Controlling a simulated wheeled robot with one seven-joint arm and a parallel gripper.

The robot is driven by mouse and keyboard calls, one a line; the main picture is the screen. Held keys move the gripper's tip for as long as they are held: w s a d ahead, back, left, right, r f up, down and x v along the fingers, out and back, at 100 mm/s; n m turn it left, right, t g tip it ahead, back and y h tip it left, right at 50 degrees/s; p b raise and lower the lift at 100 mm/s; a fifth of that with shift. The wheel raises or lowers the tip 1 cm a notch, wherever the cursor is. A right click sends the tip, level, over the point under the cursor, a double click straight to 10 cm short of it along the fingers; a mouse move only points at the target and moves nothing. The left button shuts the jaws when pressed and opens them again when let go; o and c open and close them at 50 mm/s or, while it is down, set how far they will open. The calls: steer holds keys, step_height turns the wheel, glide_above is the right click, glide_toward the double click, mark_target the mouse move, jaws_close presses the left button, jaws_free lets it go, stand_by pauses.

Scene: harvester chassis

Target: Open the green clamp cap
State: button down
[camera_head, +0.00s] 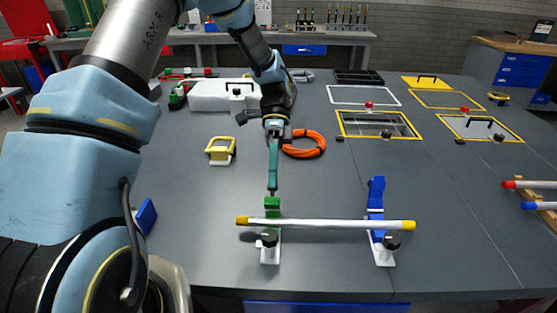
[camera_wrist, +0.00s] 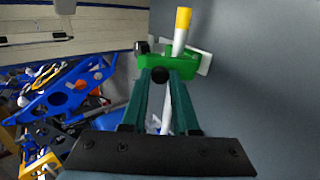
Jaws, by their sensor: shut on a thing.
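The green clamp cap (camera_head: 272,204) is at the left end of a white pipe (camera_head: 325,224) with yellow ends. Its white base (camera_head: 270,256) and a black knob (camera_head: 268,240) are in front of the pipe. My gripper (camera_head: 272,190) comes down from behind, its teal fingers close together at the cap. In the wrist view the fingertips (camera_wrist: 163,75) meet the green cap (camera_wrist: 185,60) beside a dark round knob, and are shut on the cap. The exact contact is partly hidden. The pipe's yellow end (camera_wrist: 183,18) sticks out beyond the cap.
A blue clamp (camera_head: 376,195) with its cap standing up holds the pipe's right side. An orange cable coil (camera_head: 304,144) and a yellow-and-white block (camera_head: 220,150) lie behind. A white case (camera_head: 225,95) is farther back.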

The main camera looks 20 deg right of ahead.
steer(key=shift+w+d+f+g+y+b, duration=0.4)
steer(key=shift+w+g, duration=0.2)
steer(key=shift+g, duration=0.35)
steer(key=shift+w+d+f+g+y+b, duration=0.15)
steer(key=shift+w+f+g+y+b, duration=0.35)
steer(key=shift+g, duration=0.4)
steer(key=shift+w+d+f+g+y+b, duration=0.2)
steer(key=shift+w+d+g+y+b, duration=0.15)
steer(key=shift+w+g, duration=0.5)
steer(key=shift+s, duration=0.15)
steer(key=c, duration=0.9)
jaws_free()
steer(key=shift+c, duration=0.2)
step_height(320, 180, up, 10)
steer(key=p, duration=0.6)
steer(key=shift+p, duration=0.3)
